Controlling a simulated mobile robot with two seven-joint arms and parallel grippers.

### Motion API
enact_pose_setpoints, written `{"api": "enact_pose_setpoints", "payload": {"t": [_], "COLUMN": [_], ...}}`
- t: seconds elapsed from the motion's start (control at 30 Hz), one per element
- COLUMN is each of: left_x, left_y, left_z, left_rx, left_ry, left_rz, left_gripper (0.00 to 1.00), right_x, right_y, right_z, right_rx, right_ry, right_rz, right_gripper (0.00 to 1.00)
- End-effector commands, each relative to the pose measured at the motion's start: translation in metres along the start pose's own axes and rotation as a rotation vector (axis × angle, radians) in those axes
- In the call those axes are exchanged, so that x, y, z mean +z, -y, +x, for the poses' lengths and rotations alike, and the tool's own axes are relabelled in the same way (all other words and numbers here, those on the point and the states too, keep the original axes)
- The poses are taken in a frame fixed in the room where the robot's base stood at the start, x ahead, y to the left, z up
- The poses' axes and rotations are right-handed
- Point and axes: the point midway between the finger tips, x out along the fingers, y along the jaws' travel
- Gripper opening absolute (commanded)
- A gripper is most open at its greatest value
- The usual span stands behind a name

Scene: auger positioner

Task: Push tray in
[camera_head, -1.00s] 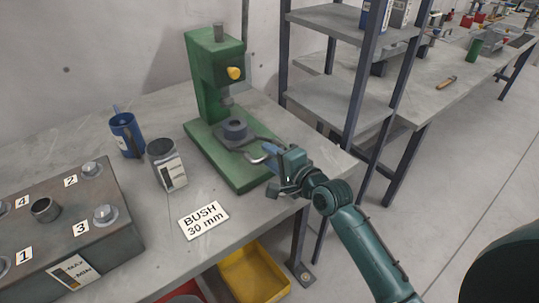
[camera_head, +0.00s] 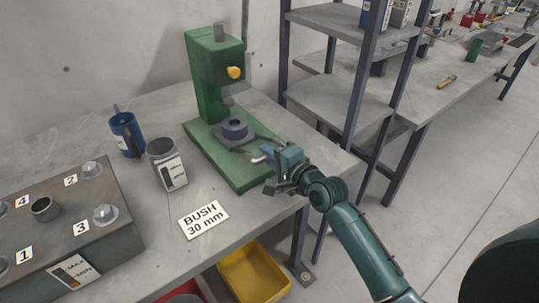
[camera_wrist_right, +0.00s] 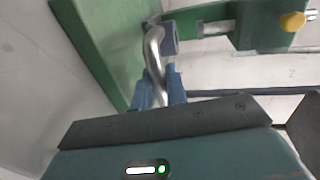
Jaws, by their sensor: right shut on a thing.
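The tray (camera_head: 236,139) is a dark grey plate on the green press base, carrying a dark round bush (camera_head: 235,128). It sits below the press spindle, with a metal handle (camera_head: 262,156) towards the front right; the handle also shows in the right wrist view (camera_wrist_right: 155,55). My right gripper (camera_head: 268,153) is shut on the handle; its blue fingers (camera_wrist_right: 157,88) are around the metal bar in the wrist view. The green press (camera_head: 207,80) stands upright with a yellow knob. My left gripper is not in view.
A blue mug (camera_head: 127,134), a grey labelled can (camera_head: 167,164) and a "BUSH 30 mm" sign (camera_head: 203,219) are on the bench left of the press. A grey box with numbered bolts (camera_head: 70,225) is at front left. A metal shelf (camera_head: 335,100) stands close behind my right arm.

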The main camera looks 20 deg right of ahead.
Motion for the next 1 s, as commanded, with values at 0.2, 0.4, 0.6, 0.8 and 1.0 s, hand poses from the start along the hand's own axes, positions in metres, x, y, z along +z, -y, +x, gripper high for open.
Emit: {"api": "enact_pose_setpoints", "payload": {"t": [0.2,0.4,0.6,0.8,1.0], "left_x": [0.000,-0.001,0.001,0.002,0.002], "left_y": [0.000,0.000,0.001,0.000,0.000], "left_z": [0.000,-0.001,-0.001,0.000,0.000], "left_rx": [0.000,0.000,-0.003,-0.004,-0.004], "left_ry": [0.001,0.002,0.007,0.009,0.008], "left_rz": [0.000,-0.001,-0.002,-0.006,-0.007], "left_gripper": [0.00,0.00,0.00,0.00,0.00], "right_x": [0.000,-0.001,-0.001,-0.001,-0.001], "right_y": [0.000,0.006,0.007,0.008,0.008], "right_z": [0.001,0.025,0.036,0.036,0.036], "right_rx": [0.001,0.000,0.001,-0.002,-0.001], "right_ry": [0.000,-0.003,-0.003,-0.003,-0.002], "right_rz": [0.000,0.002,-0.001,-0.001,0.000], "right_gripper": [0.00,0.00,0.00,0.00,0.30]}}
